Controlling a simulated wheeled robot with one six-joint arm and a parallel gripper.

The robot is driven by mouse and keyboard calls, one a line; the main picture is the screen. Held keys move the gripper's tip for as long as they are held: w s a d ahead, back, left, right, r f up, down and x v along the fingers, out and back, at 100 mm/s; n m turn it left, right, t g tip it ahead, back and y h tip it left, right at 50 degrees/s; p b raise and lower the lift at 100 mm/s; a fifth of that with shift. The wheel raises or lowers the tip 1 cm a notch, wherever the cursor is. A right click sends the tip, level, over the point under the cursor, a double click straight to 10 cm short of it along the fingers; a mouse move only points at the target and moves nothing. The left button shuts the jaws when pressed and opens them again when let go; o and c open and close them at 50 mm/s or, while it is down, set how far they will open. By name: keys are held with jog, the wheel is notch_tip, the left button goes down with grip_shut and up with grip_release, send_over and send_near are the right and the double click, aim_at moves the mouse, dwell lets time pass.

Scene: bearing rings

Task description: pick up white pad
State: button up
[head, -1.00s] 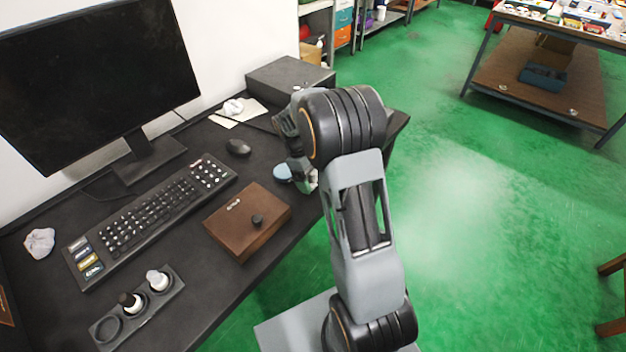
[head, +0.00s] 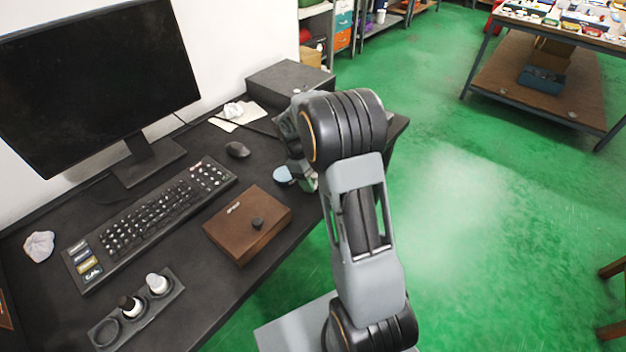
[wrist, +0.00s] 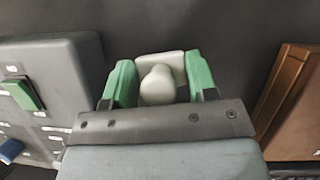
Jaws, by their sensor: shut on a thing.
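The white pad (wrist: 162,87), a pale square block with a rounded knob on top, shows in the wrist view. My gripper (wrist: 161,76) has green fingers on its left and right sides and is shut on it. The pad sits over the dark desk surface; I cannot tell whether it touches the desk.
A brown box (head: 248,222) lies near the desk's front edge; it also shows at the right of the wrist view (wrist: 292,100). A grey box with a green switch (wrist: 50,85) stands left of my gripper.

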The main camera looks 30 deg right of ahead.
jog(key=shift+r, duration=0.45)
notch_tip(320, 180, up, 2)
jog(key=shift+a+r+p, duration=0.1)
jog(key=shift+r+p, duration=0.15)
jog(key=shift+p, duration=0.05)
jog(key=s+a+r+p, duration=0.1)
jog(key=s+a+r, duration=0.7)
jog(key=a, duration=0.3)
jog(key=shift+r+p, duration=0.3)
jog(key=shift+r, duration=0.35)
jog(key=shift+s, duration=0.1)
